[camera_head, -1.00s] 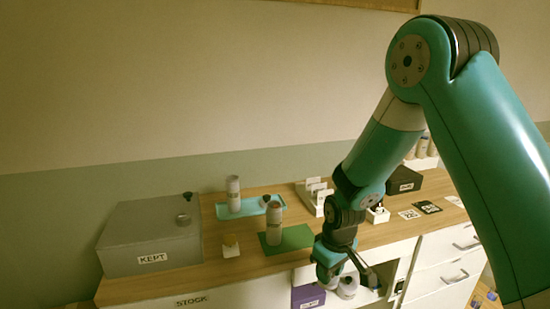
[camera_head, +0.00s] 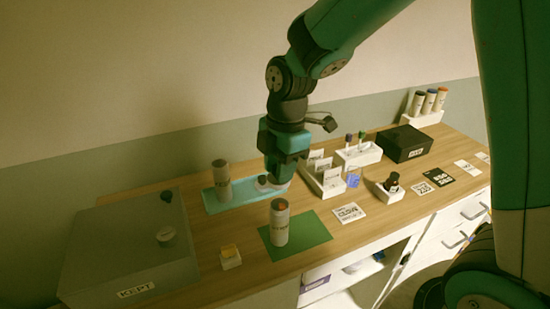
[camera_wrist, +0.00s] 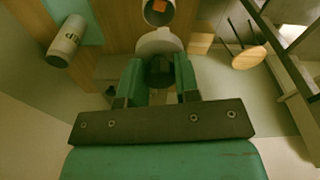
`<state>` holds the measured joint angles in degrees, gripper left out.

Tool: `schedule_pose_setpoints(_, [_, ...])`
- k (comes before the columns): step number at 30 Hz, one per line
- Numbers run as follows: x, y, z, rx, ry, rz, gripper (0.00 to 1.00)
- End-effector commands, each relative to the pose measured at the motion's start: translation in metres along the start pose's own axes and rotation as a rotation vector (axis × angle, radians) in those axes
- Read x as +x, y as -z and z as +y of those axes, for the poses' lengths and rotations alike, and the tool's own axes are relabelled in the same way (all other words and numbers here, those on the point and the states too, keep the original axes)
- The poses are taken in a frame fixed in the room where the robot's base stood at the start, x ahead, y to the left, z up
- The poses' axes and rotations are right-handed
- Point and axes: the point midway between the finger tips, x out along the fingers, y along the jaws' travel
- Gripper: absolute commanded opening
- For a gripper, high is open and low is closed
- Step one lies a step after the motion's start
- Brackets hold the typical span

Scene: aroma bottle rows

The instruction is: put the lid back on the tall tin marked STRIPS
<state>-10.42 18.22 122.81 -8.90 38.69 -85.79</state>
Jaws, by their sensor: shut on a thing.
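My gripper (camera_head: 280,178) points down and is shut on the dark knob (camera_wrist: 160,72) of a pale round lid, whose disc (camera_wrist: 159,42) shows beyond the fingers in the wrist view. In the head view the lid shows as a pale edge under the fingers, in line with the right end of the blue tray; its height is unclear. A tall tin (camera_head: 279,223) with orange at its top stands upright on a green mat (camera_head: 312,232). Another tall tin (camera_head: 222,180) stands on the blue tray (camera_head: 240,196). I cannot read STRIPS on either tin.
A dark-topped small object (camera_head: 262,181) sits on the tray beside my gripper. A grey KEPT box (camera_head: 125,250) fills the left end. A small white holder with a yellow block (camera_head: 230,257) stands near the front. White racks (camera_head: 325,180) and a black box (camera_head: 404,144) stand to the right.

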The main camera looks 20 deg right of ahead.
Motion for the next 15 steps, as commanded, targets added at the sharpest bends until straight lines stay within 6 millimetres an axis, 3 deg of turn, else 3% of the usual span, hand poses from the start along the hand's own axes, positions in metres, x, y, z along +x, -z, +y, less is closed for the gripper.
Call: schedule_pose_setpoints(15, [0.049, -0.007, 0.000, 0.005, 0.000, -0.001, 0.08])
